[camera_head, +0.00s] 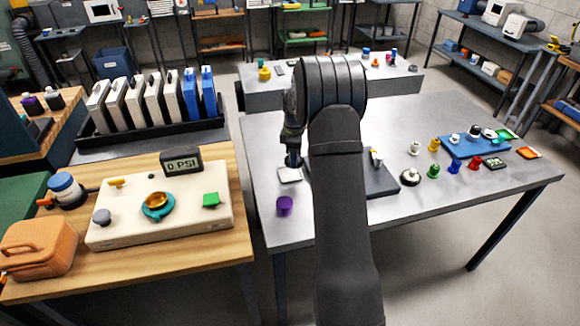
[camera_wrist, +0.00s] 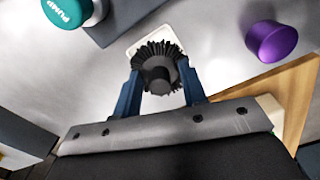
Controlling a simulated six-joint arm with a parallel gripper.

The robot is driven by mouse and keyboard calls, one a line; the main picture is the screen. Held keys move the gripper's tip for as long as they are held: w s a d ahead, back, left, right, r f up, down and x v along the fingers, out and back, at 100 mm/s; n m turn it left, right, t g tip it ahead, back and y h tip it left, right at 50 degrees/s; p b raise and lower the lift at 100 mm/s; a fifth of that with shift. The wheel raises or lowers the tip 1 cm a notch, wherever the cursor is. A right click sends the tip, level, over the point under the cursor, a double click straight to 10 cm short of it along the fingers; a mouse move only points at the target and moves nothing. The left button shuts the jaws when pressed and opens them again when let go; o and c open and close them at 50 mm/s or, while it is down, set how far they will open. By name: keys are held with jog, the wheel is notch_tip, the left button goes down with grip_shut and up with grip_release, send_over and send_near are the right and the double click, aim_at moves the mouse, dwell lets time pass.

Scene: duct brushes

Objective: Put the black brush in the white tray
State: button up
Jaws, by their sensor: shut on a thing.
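The black brush (camera_wrist: 160,60), round with dark bristles, is held between the blue fingers of my gripper (camera_wrist: 158,80) in the wrist view. My gripper also shows in the head view (camera_head: 293,158), pointing down at the left part of the grey table. The small white tray (camera_head: 289,176) lies on the table under the gripper. In the wrist view the white tray (camera_wrist: 162,32) shows behind the brush, which covers much of it. I cannot tell whether the brush touches the tray.
A purple cylinder (camera_head: 285,206) stands just in front of the tray. A dark mat (camera_head: 385,187) lies to the right, partly hidden by my arm. Several coloured knobs and a blue mat (camera_head: 475,147) are farther right. A wooden bench with a cream panel (camera_head: 120,225) is at left.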

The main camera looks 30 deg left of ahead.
aim_at(290, 174)
jog(key=shift+s+a+f, duration=0.1)
jog(key=shift+a+f, duration=0.35)
jog(key=shift+a, duration=0.3)
jog(key=shift+f, duration=2)
jog(key=shift+f, duration=0.1)
jog(key=o, duration=1)
notch_tip(290, 174, up, 12)
jog(key=shift+r, duration=0.1)
